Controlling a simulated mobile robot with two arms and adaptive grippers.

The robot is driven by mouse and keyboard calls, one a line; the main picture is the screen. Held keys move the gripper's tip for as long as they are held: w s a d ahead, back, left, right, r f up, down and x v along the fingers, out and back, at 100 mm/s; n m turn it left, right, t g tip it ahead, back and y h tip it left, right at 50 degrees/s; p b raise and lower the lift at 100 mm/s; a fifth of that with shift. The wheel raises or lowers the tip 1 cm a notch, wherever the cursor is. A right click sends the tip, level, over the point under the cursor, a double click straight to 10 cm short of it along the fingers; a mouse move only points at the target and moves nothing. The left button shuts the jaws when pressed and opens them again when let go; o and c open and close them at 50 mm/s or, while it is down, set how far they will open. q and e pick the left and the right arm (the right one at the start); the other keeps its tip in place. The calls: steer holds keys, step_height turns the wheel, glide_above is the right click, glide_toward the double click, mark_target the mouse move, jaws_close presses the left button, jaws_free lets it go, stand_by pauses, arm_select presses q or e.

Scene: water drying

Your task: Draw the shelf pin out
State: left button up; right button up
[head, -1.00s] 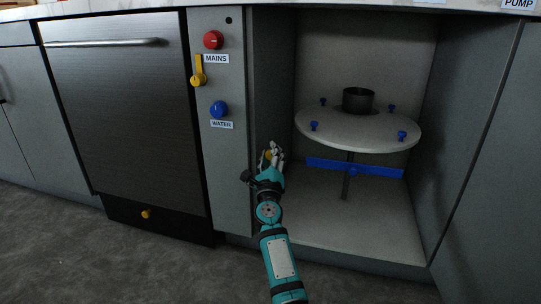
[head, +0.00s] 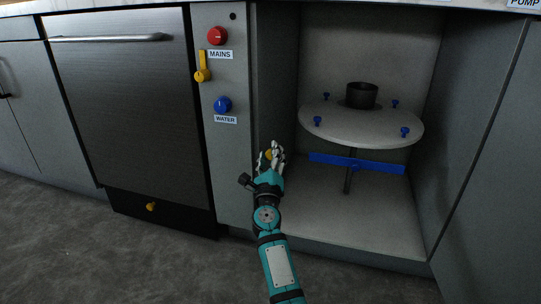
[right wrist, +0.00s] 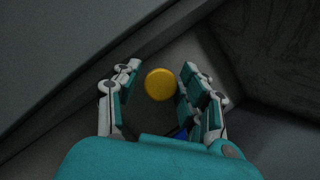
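A yellow round knob (head: 268,154), which looks like the shelf pin's head, is at the left inner side of the open cabinet. It also shows as a yellow disc (right wrist: 160,84) in the right wrist view. My right gripper (head: 271,148) is at the knob, partly covering it. The round grey shelf (head: 345,137) stands inside the cabinet to the right. The pin's shaft is hidden. My left gripper is not in view.
The shelf carries several blue knobs (head: 404,131) and a dark cup-like pipe (head: 362,96); a blue bar (head: 356,163) is below it. A control panel (head: 229,160) with red, yellow and blue controls stands left of the opening.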

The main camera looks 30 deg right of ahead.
steer(key=shift+d, duration=0.1)
steer(key=shift+w+d+f+b, duration=0.1)
steer(key=shift+w+d+b, duration=0.8)
steer(key=shift+d, duration=0.25)
steer(key=s+a+f+n+g+y+p, duration=0.2)
steer(key=s+a+f+n+y+p, duration=0.4)
steer(key=s+a+n+p, duration=0.5)
steer(key=s+a+f+n+g+y+p, duration=0.3)
steer(key=s+a+f+n+y+p, duration=0.3)
steer(key=p, duration=1.6)
steer(key=shift+s+a+f+n, duration=1.3)
steer(key=shift+s+a+n, duration=1.6)
steer(key=shift+a+n, duration=0.25)
